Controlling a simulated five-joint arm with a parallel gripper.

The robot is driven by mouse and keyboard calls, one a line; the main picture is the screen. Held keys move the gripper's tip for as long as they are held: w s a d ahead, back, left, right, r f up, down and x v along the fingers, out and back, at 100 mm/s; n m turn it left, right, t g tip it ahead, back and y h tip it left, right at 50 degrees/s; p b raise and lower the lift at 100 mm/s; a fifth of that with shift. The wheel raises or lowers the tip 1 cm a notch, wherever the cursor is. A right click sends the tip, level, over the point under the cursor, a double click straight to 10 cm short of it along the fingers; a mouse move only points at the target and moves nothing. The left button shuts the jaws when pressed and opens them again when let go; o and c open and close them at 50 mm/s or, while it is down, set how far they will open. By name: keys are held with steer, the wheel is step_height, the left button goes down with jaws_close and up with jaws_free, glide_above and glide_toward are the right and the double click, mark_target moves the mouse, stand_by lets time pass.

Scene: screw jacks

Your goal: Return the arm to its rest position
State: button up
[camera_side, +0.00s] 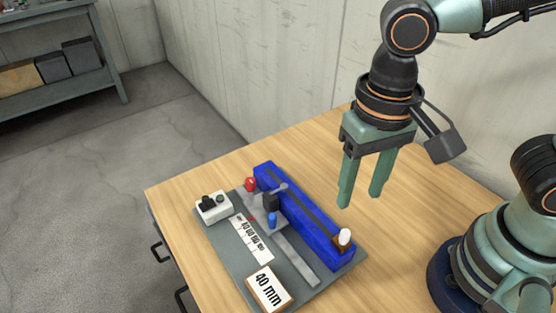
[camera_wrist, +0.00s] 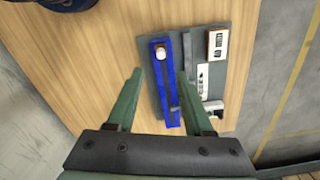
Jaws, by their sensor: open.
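My gripper (camera_side: 360,197) hangs over the wooden table with its two green fingers pointing down, apart and with nothing between them. It stands to the right of the blue screw jack body (camera_side: 303,217) and above it, not touching it. In the wrist view my gripper (camera_wrist: 165,92) shows its fingers spread, with the blue body (camera_wrist: 160,75) between and beyond them. A red knob (camera_side: 250,184), a blue knob (camera_side: 271,218) and a white-topped piece (camera_side: 344,238) sit on or beside the jack.
The jack stands on a grey base plate (camera_side: 228,260) with a white switch box (camera_side: 213,206), a scale strip (camera_side: 251,239) and a "40 mm" card (camera_side: 268,288). The wooden table (camera_side: 190,180) is bare around the plate. A shelf (camera_side: 60,65) stands far left; a wall is behind.

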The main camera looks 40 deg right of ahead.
steer(key=shift+r, duration=0.65)
steer(key=w+d+r+n+t, duration=0.1)
steer(key=w+d, duration=0.3)
steer(key=d, duration=0.4)
steer(key=w+d+r+n+t, duration=0.2)
steer(key=w+d+r+t, duration=0.1)
steer(key=d, duration=0.6)
steer(key=shift+w+r+t, duration=0.2)
steer(key=shift+w+t, duration=0.6)
steer(key=shift+w, duration=0.3)
steer(key=shift+c, duration=0.3)
